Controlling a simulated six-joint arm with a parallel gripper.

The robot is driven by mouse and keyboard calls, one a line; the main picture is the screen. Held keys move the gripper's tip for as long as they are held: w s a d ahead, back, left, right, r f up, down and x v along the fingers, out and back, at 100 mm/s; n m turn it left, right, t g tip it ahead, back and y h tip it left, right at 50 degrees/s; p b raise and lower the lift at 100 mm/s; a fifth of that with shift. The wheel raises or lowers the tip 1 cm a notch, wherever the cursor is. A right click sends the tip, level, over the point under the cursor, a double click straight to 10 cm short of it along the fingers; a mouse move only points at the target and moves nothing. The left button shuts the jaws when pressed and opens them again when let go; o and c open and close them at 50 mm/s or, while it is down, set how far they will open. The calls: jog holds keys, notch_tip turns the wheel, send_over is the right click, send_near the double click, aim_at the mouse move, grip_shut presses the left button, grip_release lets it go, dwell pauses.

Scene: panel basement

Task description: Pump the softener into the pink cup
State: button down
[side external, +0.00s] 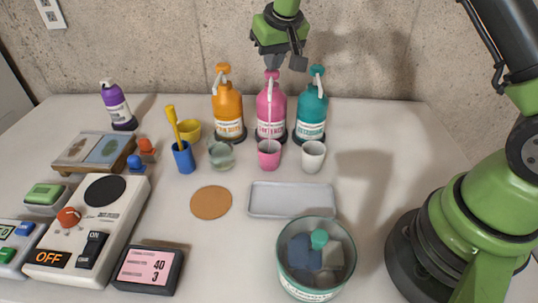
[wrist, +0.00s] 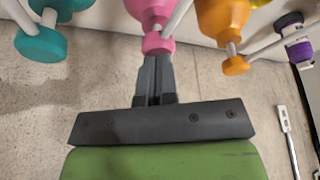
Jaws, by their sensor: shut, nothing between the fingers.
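The pink pump bottle (side external: 272,110) stands upright between an orange and a teal bottle by the back wall. Its label is partly readable. The pink cup (side external: 269,153) stands in front of it, below the nozzle. My gripper (side external: 273,68) is shut and empty, pointing down onto the pink pump head. The wrist view shows my fingertips (wrist: 157,60) against the pink pump head (wrist: 158,43).
The orange bottle (side external: 228,113) and teal bottle (side external: 311,115) stand close on either side. A white cup (side external: 313,156) and a pale green cup (side external: 222,156) flank the pink cup. A grey tray (side external: 291,213) lies in front.

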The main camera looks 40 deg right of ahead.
dwell(0.3)
jog(key=shift+r, duration=1.4)
notch_tip(320, 180, up, 6)
dwell(0.4)
